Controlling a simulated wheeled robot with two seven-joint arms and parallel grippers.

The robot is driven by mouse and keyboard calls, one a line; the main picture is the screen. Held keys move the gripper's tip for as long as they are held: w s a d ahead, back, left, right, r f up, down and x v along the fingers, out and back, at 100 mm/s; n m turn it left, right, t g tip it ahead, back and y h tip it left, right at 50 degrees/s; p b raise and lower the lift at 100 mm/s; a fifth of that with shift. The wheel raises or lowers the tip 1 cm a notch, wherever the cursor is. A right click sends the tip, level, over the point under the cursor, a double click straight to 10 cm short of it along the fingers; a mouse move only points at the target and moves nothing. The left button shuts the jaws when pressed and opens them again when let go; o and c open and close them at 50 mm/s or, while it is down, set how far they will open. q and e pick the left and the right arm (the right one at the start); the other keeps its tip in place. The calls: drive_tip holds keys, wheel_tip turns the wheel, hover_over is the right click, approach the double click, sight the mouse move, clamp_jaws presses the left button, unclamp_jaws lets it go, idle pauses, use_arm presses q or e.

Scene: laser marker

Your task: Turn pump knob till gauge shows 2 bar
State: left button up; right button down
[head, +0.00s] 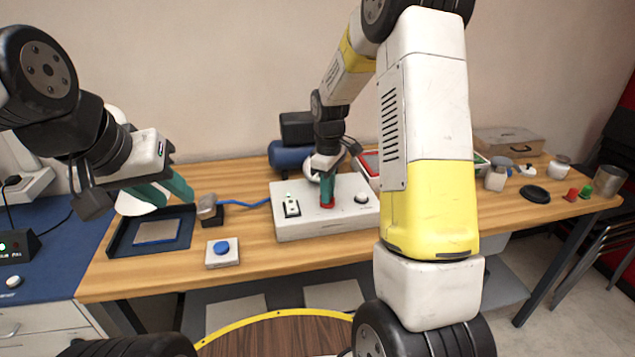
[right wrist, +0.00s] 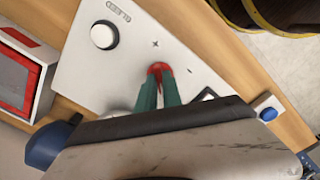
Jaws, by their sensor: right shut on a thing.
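A white pump box (head: 340,232) stands on the wooden table. A red knob (head: 327,206) on its top shows between the green fingertips of my right gripper (head: 327,190). In the right wrist view the knob (right wrist: 157,68) is between the fingers (right wrist: 159,82), which are shut on it. A white round part (head: 311,169), perhaps the gauge, sits behind the gripper, mostly hidden; no reading can be made out. A white dial with a dark ring (head: 361,199) and a switch (head: 291,207) are also on the box. My left gripper (head: 182,203) is open and empty above the table's left part.
A dark blue tray (head: 118,240) and a pad with a blue button (head: 222,249) lie left of the box. A blue cylinder (head: 288,156) is behind it. Jars (head: 496,177) and small caps (head: 571,195) stand at the right. My right arm hides part of the table.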

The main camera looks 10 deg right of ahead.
drive_tip(key=m, duration=1.1)
drive_tip(key=shift+w, duration=0.1)
drive_tip(key=m, duration=0.3)
drive_tip(key=shift+m, duration=0.4)
drive_tip(key=m, duration=1.1)
drive_tip(key=shift+m, duration=1.7)
